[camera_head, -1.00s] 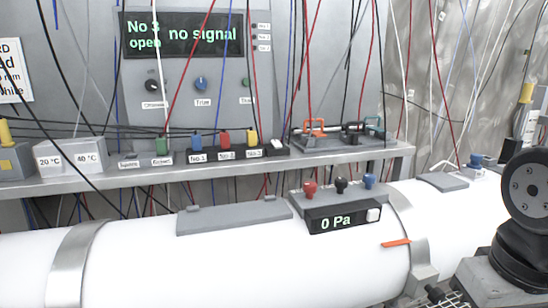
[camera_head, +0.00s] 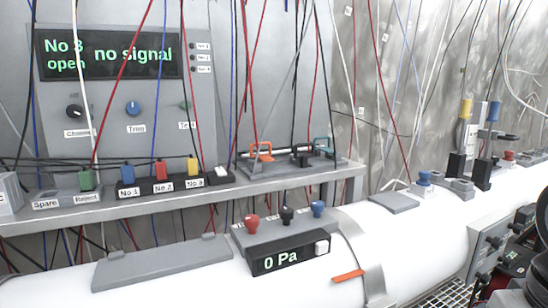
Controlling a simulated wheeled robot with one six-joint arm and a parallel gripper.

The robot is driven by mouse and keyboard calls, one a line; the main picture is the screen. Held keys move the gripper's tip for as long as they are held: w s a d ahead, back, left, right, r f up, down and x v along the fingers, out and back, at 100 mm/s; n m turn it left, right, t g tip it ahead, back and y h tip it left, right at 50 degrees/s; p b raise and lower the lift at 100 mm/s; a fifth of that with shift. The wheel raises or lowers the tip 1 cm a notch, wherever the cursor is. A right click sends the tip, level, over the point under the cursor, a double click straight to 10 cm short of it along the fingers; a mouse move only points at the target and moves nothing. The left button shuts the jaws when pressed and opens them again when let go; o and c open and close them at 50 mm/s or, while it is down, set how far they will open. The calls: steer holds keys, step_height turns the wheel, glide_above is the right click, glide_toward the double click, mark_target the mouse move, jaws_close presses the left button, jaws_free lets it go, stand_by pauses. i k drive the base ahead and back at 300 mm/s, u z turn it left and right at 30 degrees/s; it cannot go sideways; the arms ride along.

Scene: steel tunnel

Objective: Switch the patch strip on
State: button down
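A black strip (camera_head: 146,190) labelled No 1, No 2 and No 3 lies on the grey shelf; I take it to be the patch strip. A blue plug (camera_head: 127,173), a red plug (camera_head: 160,170) and a yellow plug (camera_head: 193,166) stand upright on it. A white rocker switch (camera_head: 221,172) sits at its right end; its on or off position is too small to tell. The wall display (camera_head: 108,53) reads "No 3 open" and "no signal". My gripper is not in view; only dark parts of my arm show at the right edge.
The shelf (camera_head: 290,187) also holds a box (camera_head: 65,202) labelled Spare and Reject with a green plug, and a grey tray (camera_head: 285,166) with coloured clips. Below, a white pipe (camera_head: 210,282) carries a "0 Pa" gauge (camera_head: 284,258). Thin cables hang in front of the panel.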

mark_target(220, 171)
steer(key=z, duration=0.45)
steer(key=i, duration=0.2)
steer(key=u, duration=1.45)
